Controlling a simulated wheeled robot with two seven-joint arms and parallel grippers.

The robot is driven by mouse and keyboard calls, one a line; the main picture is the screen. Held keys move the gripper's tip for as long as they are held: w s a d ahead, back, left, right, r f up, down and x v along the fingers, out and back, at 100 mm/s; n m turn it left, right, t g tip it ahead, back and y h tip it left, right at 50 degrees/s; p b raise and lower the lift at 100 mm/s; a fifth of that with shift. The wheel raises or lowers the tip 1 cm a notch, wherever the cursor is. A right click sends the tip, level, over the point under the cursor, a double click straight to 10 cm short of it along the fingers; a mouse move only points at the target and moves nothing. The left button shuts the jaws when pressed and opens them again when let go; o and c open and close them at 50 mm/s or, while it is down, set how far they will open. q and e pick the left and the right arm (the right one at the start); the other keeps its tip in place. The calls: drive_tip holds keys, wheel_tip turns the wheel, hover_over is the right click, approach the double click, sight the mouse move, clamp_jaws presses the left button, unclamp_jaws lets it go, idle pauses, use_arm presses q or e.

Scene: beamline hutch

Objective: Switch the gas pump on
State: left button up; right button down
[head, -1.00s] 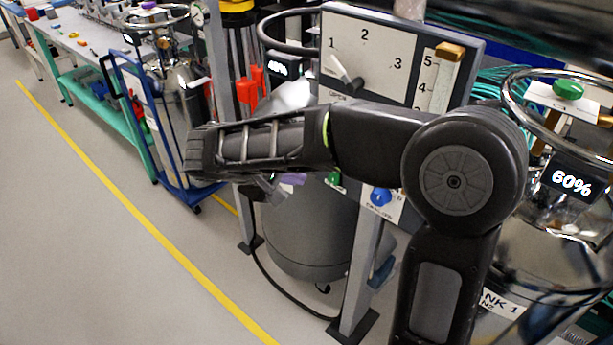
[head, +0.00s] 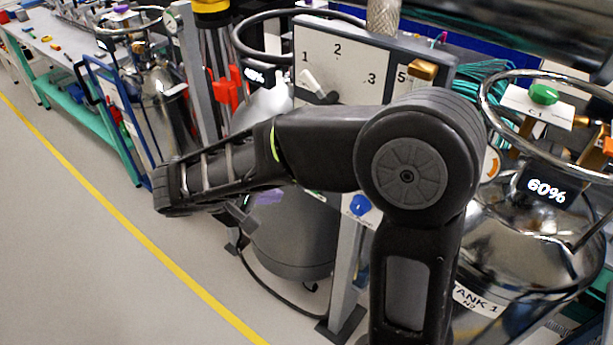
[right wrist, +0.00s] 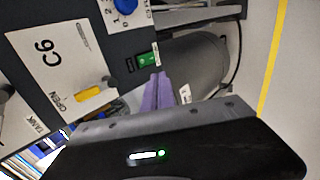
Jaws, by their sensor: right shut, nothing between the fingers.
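In the right wrist view a small green switch (right wrist: 147,60) sits on the lower edge of a dark panel (right wrist: 108,45). My right gripper (right wrist: 157,88) has purple fingers, pressed together and empty. Their tips are close below the switch; I cannot tell whether they touch it. In the head view only a bit of purple of the right gripper (head: 268,197) shows, under my right forearm, which mostly hides the switch area. A grey rounded tank-like body (head: 290,240) stands behind; I cannot tell if it is the pump. My left gripper is not in view.
A blue knob (head: 358,206) is on the panel, also in the wrist view (right wrist: 125,5). A yellow handle (right wrist: 90,93) is beside a C6 label. A numbered white board (head: 345,65) stands above my arm. Shiny TANK 1 (head: 520,235) is at right. Floor at left is clear.

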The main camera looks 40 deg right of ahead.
drive_tip(key=p, duration=0.2)
approach(312, 191)
drive_tip(key=s+x, duration=0.1)
drive_tip(key=x, duration=0.4)
drive_tip(key=shift+w+d+f+p, duration=0.15)
drive_tip(key=shift+w+d+p, duration=0.2)
drive_tip(key=shift+w, duration=0.15)
drive_tip(key=shift+d, duration=0.1)
drive_tip(key=shift+w+d+f+b, duration=0.1)
drive_tip(key=shift+f+b, duration=0.25)
drive_tip(key=shift+b, duration=0.4)
drive_tip(key=shift+r, duration=0.25)
drive_tip(key=shift+r+p, duration=0.1)
drive_tip(key=shift+p, duration=0.2)
